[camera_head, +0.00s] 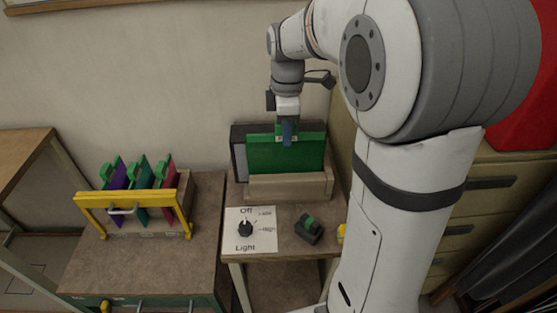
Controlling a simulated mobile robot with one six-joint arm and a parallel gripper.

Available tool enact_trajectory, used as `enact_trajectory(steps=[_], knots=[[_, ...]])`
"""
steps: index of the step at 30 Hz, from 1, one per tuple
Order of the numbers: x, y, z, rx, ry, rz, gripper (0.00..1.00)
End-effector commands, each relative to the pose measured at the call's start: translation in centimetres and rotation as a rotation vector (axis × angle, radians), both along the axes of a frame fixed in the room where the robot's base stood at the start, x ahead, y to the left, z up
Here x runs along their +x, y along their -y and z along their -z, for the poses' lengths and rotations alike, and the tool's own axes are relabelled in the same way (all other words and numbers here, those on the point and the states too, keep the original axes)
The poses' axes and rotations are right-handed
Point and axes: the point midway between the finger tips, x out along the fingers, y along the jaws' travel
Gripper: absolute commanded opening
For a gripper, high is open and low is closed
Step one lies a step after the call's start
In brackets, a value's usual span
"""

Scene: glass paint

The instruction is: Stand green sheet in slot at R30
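The green sheet (262,155) stands upright behind the front board of a wooden holder (288,187) at the back of the right-hand table. Its lower edge is hidden by that board, so I cannot tell how deep it sits. My gripper (287,133) points down at the sheet's lighter green top strip (312,139), right of its middle. A blue finger overlaps the strip. Whether the fingers are closed on it is too small to tell. I cannot make out any R30 label.
A rack with a yellow front bar (125,198) on the left table holds purple, teal and red sheets with green tops. The right table bears a light-switch plate (251,229) and a dark block with a green top (308,228). A dark panel (239,150) stands behind the sheet.

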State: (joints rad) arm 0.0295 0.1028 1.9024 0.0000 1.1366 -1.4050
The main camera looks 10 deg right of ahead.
Motion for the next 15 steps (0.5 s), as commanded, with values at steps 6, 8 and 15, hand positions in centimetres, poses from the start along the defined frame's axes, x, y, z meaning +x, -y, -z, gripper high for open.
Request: enact_trajectory(steps=[6, 8, 15], knots=[[0.01, 0.01, -0.01, 0.0, 0.0, 0.0, 0.17], [0.01, 0.01, 0.0, 0.0, 0.0, 0.0, 0.12], [-0.01, 0.02, -0.01, 0.0, -0.001, 0.001, 0.0]])
